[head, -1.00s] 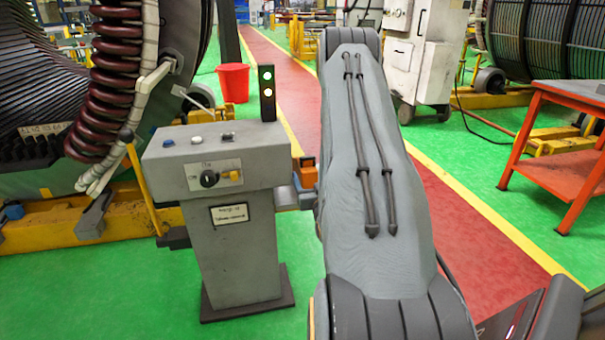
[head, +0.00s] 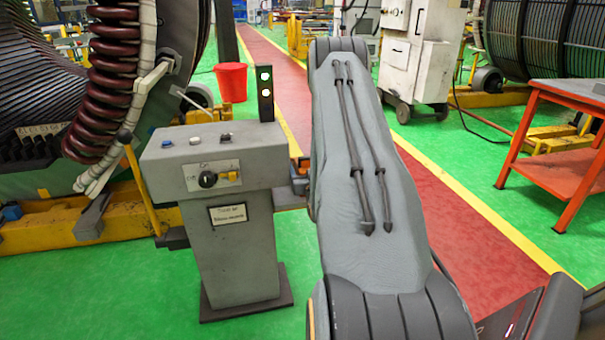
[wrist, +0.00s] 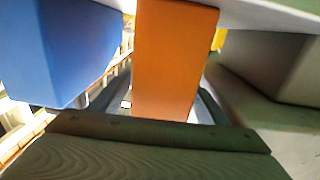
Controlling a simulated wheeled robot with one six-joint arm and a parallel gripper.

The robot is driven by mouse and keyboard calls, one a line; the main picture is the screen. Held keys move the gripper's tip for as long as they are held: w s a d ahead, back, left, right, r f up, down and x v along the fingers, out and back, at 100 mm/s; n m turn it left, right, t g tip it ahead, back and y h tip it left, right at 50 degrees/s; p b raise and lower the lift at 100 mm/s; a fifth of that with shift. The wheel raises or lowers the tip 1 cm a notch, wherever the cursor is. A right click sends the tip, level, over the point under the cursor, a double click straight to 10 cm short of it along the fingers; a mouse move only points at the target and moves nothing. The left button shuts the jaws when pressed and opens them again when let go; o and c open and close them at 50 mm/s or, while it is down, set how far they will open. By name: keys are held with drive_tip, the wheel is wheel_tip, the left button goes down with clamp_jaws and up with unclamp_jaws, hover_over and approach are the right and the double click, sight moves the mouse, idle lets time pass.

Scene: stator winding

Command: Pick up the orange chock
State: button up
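In the wrist view the orange chock (wrist: 172,60) is a plain upright block in the middle, very close to the camera. Its lower end lies between the dark fingers of my gripper (wrist: 163,108). Light gaps show on both sides between the chock and the fingers, so the gripper looks open around it, not closed on it. The fingertips are partly hidden behind the chock. In the head view my arm hides the gripper and most of the chock; only a small orange bit (head: 297,163) shows beside the arm.
A blue block (wrist: 65,45) stands close to the left of the chock, and a grey block (wrist: 270,65) is to the right. A pale surface (wrist: 260,14) crosses the top. The grey control pedestal (head: 235,245) stands left of my arm. A red bucket (head: 231,83) is behind.

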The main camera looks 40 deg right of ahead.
drive_tip(key=c, duration=1.1)
drive_tip(key=shift+c, duration=0.2)
drive_tip(key=shift+r, duration=0.15)
wheel_tip(320, 180, up, 18)
